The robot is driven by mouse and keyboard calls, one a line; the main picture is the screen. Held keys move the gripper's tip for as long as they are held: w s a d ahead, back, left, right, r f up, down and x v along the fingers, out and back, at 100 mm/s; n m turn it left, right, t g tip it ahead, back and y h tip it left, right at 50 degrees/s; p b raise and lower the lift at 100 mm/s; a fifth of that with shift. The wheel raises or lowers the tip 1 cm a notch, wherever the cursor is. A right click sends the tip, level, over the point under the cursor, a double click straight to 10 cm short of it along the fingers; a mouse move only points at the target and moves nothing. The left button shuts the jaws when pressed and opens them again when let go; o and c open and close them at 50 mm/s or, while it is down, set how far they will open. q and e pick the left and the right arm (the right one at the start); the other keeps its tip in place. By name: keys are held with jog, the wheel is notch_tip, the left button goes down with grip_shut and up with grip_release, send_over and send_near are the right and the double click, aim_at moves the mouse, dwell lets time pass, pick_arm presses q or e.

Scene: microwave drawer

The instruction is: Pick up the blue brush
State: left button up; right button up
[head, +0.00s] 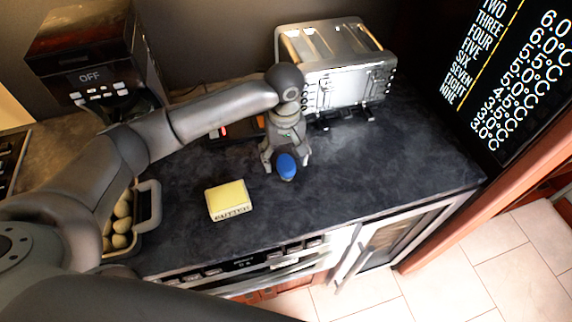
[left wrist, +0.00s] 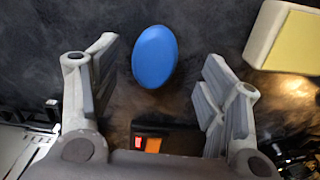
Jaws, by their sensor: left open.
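The blue brush (head: 286,167) shows as a blue oval on the dark countertop, just below my left gripper (head: 285,160) in the head view. In the left wrist view the brush (left wrist: 154,56) lies ahead of and between the spread fingers of my left gripper (left wrist: 157,75). The fingers are open and apart from it on both sides. Only the rounded blue top of the brush shows; I cannot see any other part of it. My right gripper is not in view.
A yellow butter block (head: 228,198) lies left of the brush and also shows in the left wrist view (left wrist: 291,38). A silver toaster (head: 340,75) stands behind. A basket (head: 147,205) of round items and a coffee machine (head: 92,55) are at left. The countertop's right part is clear.

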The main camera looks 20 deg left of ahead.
aim_at(287, 164)
pick_arm(q)
jog(key=f, duration=0.1)
jog(key=f+p, duration=0.1)
jog(key=f, duration=0.2)
jog(key=shift+w+d+f+p, duration=0.15)
jog(key=shift+w+p, duration=0.1)
jog(key=shift+p, duration=0.15)
jog(key=shift+f, duration=0.55)
jog(key=c, duration=1.1)
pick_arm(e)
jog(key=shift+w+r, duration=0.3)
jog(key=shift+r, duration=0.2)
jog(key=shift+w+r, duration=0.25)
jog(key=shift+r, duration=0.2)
